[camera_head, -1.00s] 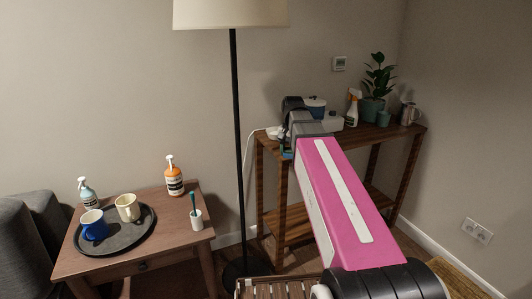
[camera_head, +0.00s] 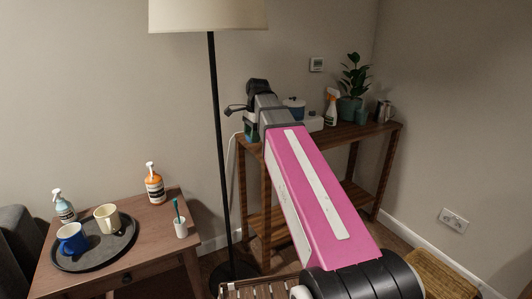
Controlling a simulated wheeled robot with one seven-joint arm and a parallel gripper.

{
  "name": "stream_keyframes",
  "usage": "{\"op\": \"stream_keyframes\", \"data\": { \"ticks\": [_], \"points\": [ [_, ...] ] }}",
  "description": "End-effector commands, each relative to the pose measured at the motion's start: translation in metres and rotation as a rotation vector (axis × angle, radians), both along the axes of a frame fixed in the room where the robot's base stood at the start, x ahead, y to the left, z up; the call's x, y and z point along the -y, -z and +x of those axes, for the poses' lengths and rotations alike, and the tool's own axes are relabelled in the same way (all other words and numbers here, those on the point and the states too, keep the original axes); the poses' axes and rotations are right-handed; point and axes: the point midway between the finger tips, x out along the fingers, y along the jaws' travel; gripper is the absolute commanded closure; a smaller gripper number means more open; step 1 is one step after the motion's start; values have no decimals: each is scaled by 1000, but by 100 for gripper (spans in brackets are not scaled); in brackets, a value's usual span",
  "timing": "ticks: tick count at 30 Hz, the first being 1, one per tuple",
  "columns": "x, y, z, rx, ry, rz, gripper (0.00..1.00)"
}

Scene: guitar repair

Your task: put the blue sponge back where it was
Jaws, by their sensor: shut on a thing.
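My gripper (camera_head: 250,128) is at the end of my pink arm, at the left end of the tall wooden shelf table, beside the lamp pole. It points down and is small and partly hidden by my wrist. A small blue-green patch shows at its jaws. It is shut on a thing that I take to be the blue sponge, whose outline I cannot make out. I cannot tell whether it touches the tabletop. No other blue sponge is clearly visible.
The shelf table (camera_head: 362,136) holds a blue-and-white container (camera_head: 294,106), a spray bottle (camera_head: 332,106), a potted plant (camera_head: 354,80) and a metal can (camera_head: 383,112). A floor lamp (camera_head: 217,150) stands close left. The low side table (camera_head: 150,222) holds a tray, mugs, bottles and a white cup.

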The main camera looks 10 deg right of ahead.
Motion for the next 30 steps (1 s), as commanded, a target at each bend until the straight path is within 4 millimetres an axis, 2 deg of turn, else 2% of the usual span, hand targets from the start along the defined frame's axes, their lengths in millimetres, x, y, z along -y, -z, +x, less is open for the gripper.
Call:
{"op": "stream_keyframes", "data": {
  "ticks": [9, 15, 23, 30],
  "points": [
    [41, 38, 51, -2, 1, 0, 72],
    [61, 57, 75, -2, 0, 0, 72],
    [69, 67, 82, 0, -2, 0, 72],
    [69, 96, 81, -1, -2, 0, 72]
  ]
}}
